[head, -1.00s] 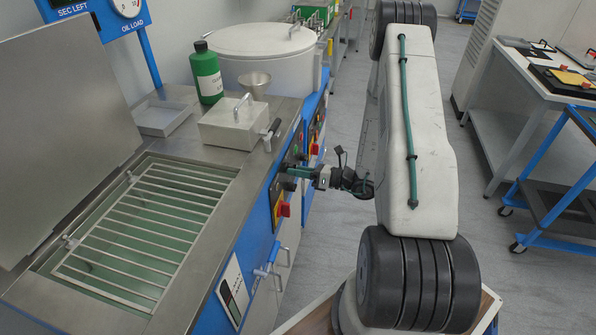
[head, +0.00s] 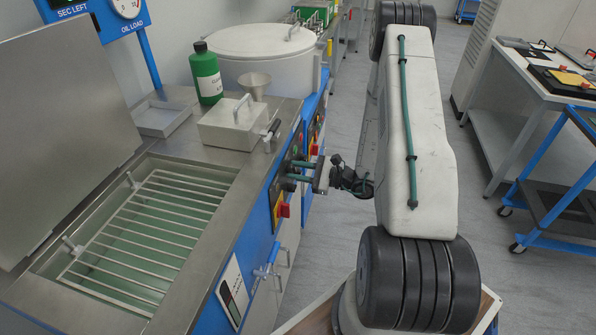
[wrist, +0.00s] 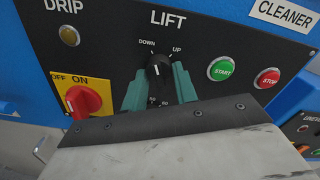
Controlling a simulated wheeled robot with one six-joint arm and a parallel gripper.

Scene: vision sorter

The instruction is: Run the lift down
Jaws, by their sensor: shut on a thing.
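The black LIFT knob (wrist: 159,71) sits on the dark panel, between the DOWN and UP labels in the wrist view. Its small white mark seems to lean toward DOWN. My gripper (wrist: 159,82) is shut on the knob, with a teal finger on each side. In the head view my gripper (head: 295,170) reaches the machine's front from the right, and its fingers hide the knob. The barred lift rack (head: 158,207) lies level in the open tank (head: 212,170), below its rim, over greenish liquid.
Green START (wrist: 221,69) and red STOP (wrist: 268,77) buttons are right of the knob. A red-yellow switch (wrist: 83,101) is lower left. A green bottle (head: 206,75), funnel (head: 254,85) and metal box (head: 232,127) stand on the bench. The floor to the right is partly clear.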

